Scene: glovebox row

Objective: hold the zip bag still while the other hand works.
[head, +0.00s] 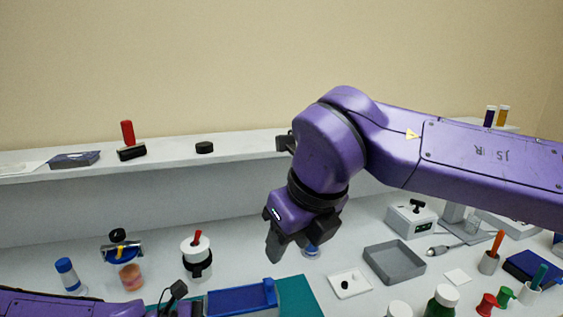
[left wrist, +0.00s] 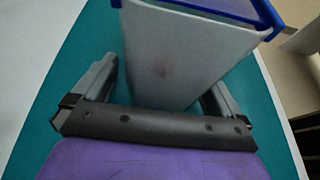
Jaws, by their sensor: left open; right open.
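The zip bag (head: 238,300) stands on a teal mat (head: 300,292) at the bottom of the head view, with a blue top and a raised blue piece at its right end. In the left wrist view the bag (left wrist: 185,60) has a pale whitish face with a faint reddish spot and a blue rim. My left gripper (left wrist: 158,82) is open, with a finger on either side of the bag; I cannot tell if they touch it. My right gripper (head: 294,246) is open and empty, in the air above and behind the bag.
A grey tray (head: 393,264), a small white dish (head: 349,284) and a green bottle (head: 441,301) stand to the right. A white pot with a red-handled tool (head: 197,260), an orange jar (head: 131,277) and a blue-capped bottle (head: 70,275) stand to the left. A shelf (head: 240,146) runs behind.

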